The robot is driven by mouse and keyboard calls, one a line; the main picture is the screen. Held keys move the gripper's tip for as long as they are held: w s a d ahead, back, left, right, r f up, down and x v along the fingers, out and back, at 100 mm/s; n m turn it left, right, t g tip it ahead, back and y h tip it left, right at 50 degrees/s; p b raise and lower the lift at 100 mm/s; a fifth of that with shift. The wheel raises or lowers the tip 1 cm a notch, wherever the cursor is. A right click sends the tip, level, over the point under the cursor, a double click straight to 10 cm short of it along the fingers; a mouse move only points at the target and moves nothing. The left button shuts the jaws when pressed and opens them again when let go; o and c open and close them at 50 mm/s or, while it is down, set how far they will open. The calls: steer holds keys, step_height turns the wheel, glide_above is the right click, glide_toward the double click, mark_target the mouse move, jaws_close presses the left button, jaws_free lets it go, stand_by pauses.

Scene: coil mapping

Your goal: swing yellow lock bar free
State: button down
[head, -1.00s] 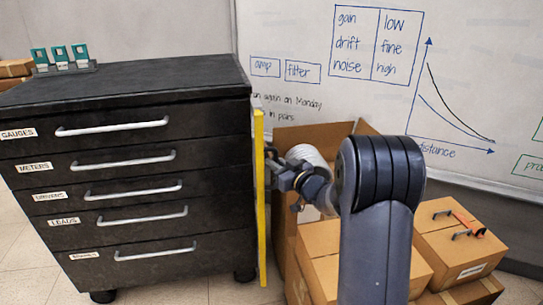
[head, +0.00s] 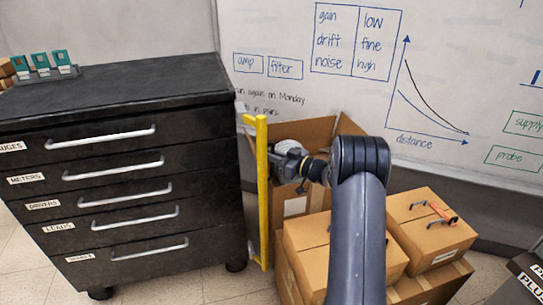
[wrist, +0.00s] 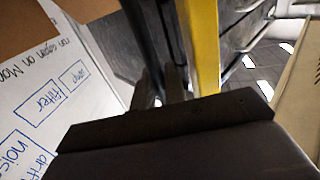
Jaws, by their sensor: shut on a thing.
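The yellow lock bar (head: 262,190) stands upright just off the right front edge of the black drawer cabinet (head: 120,110). Short arms at its top and bottom reach back toward the cabinet, and a gap shows between bar and cabinet. My gripper (head: 274,160) is at the bar's right side, at upper-middle height, shut on it; the bar partly hides the fingertips. In the wrist view the yellow bar (wrist: 205,45) runs down beside my dark fingers (wrist: 165,95). The exact contact is hard to see there.
Cardboard boxes (head: 345,250) stand right of the bar, under my arm, and an open carton (head: 310,130) is behind my gripper. An orange-handled object (head: 440,213) lies on a box. A whiteboard (head: 450,60) closes off the back. Floor shows before the cabinet.

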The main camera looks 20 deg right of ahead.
steer(key=shift+w+r, duration=0.1)
stand_by(0.4)
steer(key=c, duration=1.8)
jaws_free()
steer(key=shift+d, duration=0.1)
steer(key=v, duration=1)
steer(key=shift+s+d+p, duration=0.25)
steer(key=shift+s+p, duration=0.05)
steer(key=shift+p, duration=0.1)
steer(key=b+x, duration=0.1)
steer(key=x, duration=1)
steer(key=shift+s+a, duration=0.1)
steer(key=shift+s, duration=0.15)
